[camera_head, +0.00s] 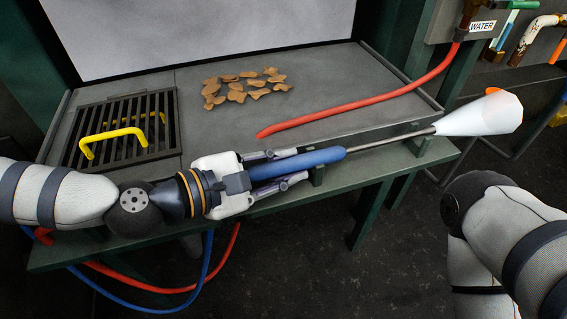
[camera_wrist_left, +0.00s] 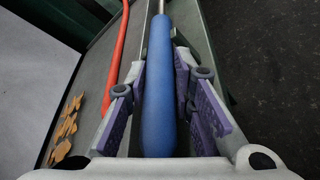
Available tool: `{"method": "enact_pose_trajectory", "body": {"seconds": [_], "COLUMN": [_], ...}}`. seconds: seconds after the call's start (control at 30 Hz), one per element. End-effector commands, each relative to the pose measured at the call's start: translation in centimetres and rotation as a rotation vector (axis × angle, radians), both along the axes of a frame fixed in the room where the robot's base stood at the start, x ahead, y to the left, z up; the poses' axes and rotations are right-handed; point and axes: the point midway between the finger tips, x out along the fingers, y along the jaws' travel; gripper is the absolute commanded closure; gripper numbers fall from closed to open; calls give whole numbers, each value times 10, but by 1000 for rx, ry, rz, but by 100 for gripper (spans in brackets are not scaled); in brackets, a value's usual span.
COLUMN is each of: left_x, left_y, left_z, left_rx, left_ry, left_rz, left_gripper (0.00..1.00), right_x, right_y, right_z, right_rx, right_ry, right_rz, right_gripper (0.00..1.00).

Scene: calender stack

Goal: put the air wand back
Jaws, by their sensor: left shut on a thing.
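The air wand has a blue handle (camera_head: 312,160), a thin metal tube (camera_head: 390,140) and a white cone (camera_head: 482,116) with an orange tip at its far right end. It lies almost level along the front edge of the grey bench. My left gripper (camera_head: 300,167) is shut on the blue handle. In the left wrist view, the purple-padded fingers flank the handle (camera_wrist_left: 158,90), and the tube runs away at the top. The wand's rest is not clearly identifiable; small dark green brackets (camera_head: 318,175) stand along the bench's front edge. My right gripper is out of view.
Brown flakes (camera_head: 240,88) lie on the grey bench top (camera_head: 330,75). A red hose (camera_head: 360,103) crosses the bench behind the wand. A grate (camera_head: 120,125) with a yellow handle (camera_head: 125,137) is at left. Blue and red hoses hang below. A WATER box (camera_head: 482,27) stands at upper right.

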Motion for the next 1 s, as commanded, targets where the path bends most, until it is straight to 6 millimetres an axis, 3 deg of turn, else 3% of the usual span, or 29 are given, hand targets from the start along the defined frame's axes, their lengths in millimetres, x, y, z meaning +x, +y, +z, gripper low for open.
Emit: {"method": "enact_pose_trajectory", "body": {"seconds": [0.2,0.23,0.3,0.63,1.0], "left_x": [0,0,0,-1,-36], "left_y": [0,0,0,3,55], "left_z": [1,1,1,0,19], "left_rx": [-1,-1,-1,1,0], "left_ry": [-2,-2,-2,1,0], "left_rz": [0,0,0,2,3], "left_gripper": [100,71,55,54,54], "right_x": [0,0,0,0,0], "right_y": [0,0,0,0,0], "right_z": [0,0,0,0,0], "right_rx": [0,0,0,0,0], "right_ry": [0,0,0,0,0], "right_rz": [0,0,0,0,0], "right_gripper": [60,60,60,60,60]}}
